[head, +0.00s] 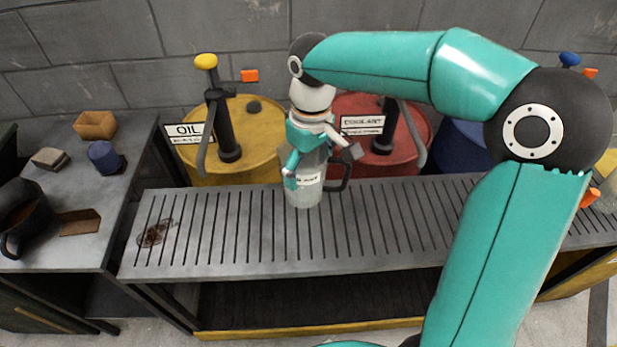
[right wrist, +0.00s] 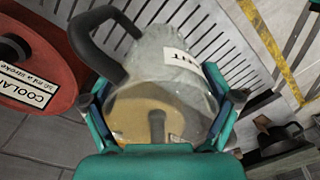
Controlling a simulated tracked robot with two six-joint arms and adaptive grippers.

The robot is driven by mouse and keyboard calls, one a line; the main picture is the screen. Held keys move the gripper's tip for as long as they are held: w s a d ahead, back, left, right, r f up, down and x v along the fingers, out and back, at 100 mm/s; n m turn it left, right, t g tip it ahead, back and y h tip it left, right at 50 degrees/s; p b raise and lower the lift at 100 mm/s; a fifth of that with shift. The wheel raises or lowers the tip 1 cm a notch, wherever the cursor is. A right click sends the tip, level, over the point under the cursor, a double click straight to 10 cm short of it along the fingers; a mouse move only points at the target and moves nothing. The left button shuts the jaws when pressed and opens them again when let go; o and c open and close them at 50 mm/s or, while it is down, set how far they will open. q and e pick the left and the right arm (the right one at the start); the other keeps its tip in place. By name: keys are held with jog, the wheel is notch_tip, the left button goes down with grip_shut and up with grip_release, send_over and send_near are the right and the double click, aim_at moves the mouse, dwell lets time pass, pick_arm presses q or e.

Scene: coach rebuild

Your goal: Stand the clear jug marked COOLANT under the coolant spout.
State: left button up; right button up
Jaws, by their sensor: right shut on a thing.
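The clear jug (head: 306,190) is upright at the slatted bench, in front of the gap between the yellow and red drums. Its white label is partly hidden, and its dark handle points right. My right gripper (head: 308,150) is shut on its upper part. In the right wrist view the jug (right wrist: 165,85) sits between the two fingers (right wrist: 160,110). I cannot tell whether its base touches the slats. The red drum (head: 350,105) is marked COOLANT. Its grey spout (head: 414,140) hangs to the right of the jug, apart from it. My left gripper is out of view.
The slatted bench (head: 230,235) is mostly clear, with a dark stain at left. A yellow drum (head: 262,135) marked OIL has a pump and spout (head: 203,150). A side table (head: 100,190) at left holds a dark jug (head: 25,215), a box and smaller items.

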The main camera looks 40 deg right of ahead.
aim_at(288, 189)
notch_tip(288, 189, up, 6)
jog(key=f+p, duration=0.1)
jog(key=p, duration=0.1)
jog(key=a+f+p, duration=0.1)
jog(key=f, duration=0.2)
jog(key=w+a+f+p, duration=0.1)
jog(key=f, duration=0.3)
jog(key=a+f+p, duration=0.1)
jog(key=f+p, duration=0.1)
jog(key=f, duration=0.1)
jog(key=shift+w+a+f, duration=0.25)
jog(key=shift+w+a, duration=0.1)
jog(key=shift+w, duration=0.05)
jog(key=w+a+f+m, duration=0.2)
jog(key=w+a+f, duration=0.1)
jog(key=f, duration=0.3)
jog(key=shift+w+f, duration=0.15)
jog(key=shift+w, duration=0.7)
